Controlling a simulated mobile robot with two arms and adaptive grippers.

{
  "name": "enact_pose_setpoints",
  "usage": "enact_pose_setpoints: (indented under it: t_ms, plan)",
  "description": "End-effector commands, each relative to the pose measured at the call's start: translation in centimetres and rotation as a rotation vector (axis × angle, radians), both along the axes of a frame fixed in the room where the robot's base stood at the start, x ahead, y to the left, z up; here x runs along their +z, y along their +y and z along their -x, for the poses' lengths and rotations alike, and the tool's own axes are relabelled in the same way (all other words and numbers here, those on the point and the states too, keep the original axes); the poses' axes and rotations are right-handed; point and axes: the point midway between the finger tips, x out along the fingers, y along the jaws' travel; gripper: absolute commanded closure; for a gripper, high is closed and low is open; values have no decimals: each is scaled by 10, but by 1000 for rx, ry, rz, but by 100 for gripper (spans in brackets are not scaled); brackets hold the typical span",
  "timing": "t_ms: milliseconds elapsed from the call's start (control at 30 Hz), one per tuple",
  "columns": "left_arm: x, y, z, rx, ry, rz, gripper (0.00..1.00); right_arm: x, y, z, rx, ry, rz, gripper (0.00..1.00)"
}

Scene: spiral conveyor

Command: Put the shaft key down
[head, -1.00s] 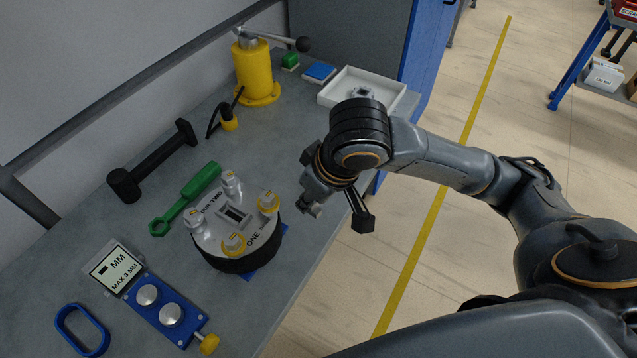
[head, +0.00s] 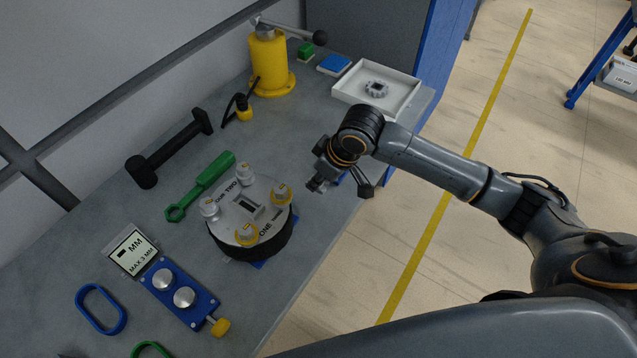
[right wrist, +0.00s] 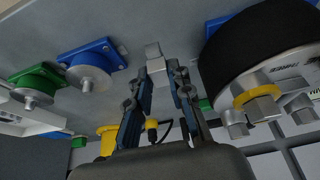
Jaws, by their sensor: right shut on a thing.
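My right gripper (head: 318,184) hangs above the bench's right edge, to the right of the round hub fixture (head: 248,212). In the right wrist view its two fingers (right wrist: 160,84) are shut on a small grey metal block, the shaft key (right wrist: 154,57), which sticks out past the fingertips. In the head view the key is too small and too hidden to tell clearly. The hub fixture has a rectangular slot in its top and yellow-ringed bolts; it also shows in the right wrist view (right wrist: 262,75). My left gripper is not in view.
A white tray (head: 345,96) with a gear (head: 376,89) stands at the back right. Bare bench (head: 300,130) lies between hub and tray.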

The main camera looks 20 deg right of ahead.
Motion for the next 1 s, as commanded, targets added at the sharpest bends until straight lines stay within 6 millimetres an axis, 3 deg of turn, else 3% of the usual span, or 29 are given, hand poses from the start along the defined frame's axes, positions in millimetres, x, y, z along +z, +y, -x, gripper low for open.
enact_pose_setpoints:
  t_ms: [300,667,700,800,1000]
  plan:
    - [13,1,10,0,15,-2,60,-34,-1,-4,0,1,1,100]
    - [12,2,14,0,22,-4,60,-39,-1,-4,0,0,0,100]
    - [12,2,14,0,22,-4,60,-40,-1,-4,0,0,0,76]
    - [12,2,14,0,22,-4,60,-40,-1,-4,0,1,1,57]
    - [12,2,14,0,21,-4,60,-39,-1,-4,0,1,1,57]
